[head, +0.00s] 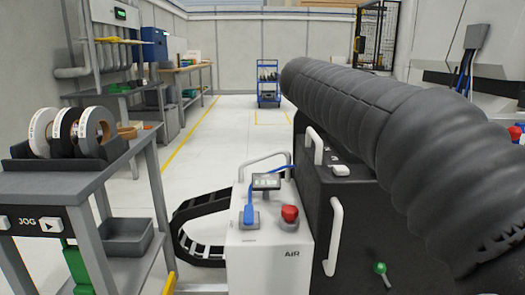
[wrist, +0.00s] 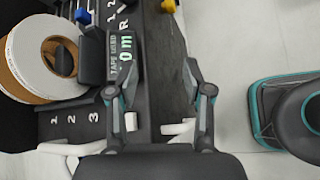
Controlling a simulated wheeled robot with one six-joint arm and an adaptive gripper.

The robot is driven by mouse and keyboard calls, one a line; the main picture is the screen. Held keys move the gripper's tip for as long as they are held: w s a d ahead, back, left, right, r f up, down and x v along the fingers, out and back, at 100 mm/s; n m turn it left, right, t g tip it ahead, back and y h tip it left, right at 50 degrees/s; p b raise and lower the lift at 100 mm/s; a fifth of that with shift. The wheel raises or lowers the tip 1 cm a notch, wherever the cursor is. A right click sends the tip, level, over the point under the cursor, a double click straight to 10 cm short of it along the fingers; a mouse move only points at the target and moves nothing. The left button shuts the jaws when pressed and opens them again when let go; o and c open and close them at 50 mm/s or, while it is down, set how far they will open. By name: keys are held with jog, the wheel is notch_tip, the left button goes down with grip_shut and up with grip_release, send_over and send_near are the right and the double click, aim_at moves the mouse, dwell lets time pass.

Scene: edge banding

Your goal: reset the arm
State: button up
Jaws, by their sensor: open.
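My gripper (wrist: 150,82) shows in the wrist view with its two fingers spread apart and nothing between them. It points over a dark machine top (wrist: 160,50) with a small display (wrist: 123,55) reading tape used beside the left finger. A large tape roll (wrist: 42,55) lies to the left of the fingers, apart from them. White pieces show near the fingers, one beside the left finger (wrist: 131,121). My gripper is not visible in the head view.
In the head view, a thick ribbed black hose (head: 390,120) crosses the right side above a black machine (head: 340,215). A white air cabinet (head: 268,245) stands in the middle. A grey bench (head: 85,180) with several tape rolls is at left. The aisle (head: 225,135) is clear.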

jog(key=s+a+f+m+t+y, duration=0.1)
jog(key=s+a+f+m+y, duration=0.1)
jog(key=s+f+m, duration=0.3)
jog(key=s+a+f+m+t+y, duration=0.1)
jog(key=s+a+f+m+y, duration=0.2)
jog(key=s+f, duration=0.6)
jog(key=s+a+f+m+t+y+p, duration=0.1)
jog(key=s+a+f+m+y, duration=0.2)
jog(key=s+f+m+y, duration=0.2)
notch_tip(320, 180, down, 4)
jog(key=s+m, duration=0.2)
jog(key=shift+s+a+f+m, duration=0.15)
jog(key=shift+s+m, duration=0.15)
